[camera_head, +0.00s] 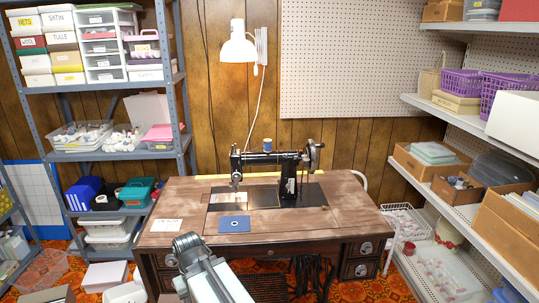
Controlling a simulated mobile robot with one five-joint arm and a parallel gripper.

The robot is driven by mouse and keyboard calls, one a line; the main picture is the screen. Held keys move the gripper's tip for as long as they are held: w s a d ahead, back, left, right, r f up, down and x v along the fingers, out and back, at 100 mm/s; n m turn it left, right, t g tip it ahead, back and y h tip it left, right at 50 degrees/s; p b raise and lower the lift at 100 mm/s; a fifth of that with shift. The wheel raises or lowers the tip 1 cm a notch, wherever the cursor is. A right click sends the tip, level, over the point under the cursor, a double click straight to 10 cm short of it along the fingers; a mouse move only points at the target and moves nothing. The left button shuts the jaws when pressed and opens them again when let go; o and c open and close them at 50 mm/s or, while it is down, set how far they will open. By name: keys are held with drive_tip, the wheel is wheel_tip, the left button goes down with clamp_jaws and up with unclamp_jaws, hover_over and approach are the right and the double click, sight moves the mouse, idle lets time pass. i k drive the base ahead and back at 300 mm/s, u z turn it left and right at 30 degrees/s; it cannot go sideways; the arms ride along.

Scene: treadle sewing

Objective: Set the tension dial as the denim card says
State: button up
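The black sewing machine (290,170) stands on the wooden table (345,222), with its needle end at the left and its handwheel at the right. Its tension dial is too small to make out. A blue square with a small round mark (234,224) lies flat on the table in front of the machine. A white card with faint writing (166,225) lies to its left; I cannot read it or tell which one is the denim card. My arm reaches up from the bottom edge to a dark grey end (188,243) near the table's front edge. My gripper's fingers cannot be made out there.
A blue-topped spool (267,145) stands on the machine. A white lamp (238,47) hangs above. Loaded shelves stand at left and right. The table's right front is clear.

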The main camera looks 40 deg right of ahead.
sight(237, 176)
drive_tip(key=u, duration=2.15)
drive_tip(key=k, duration=0.35)
drive_tip(key=z, duration=0.25)
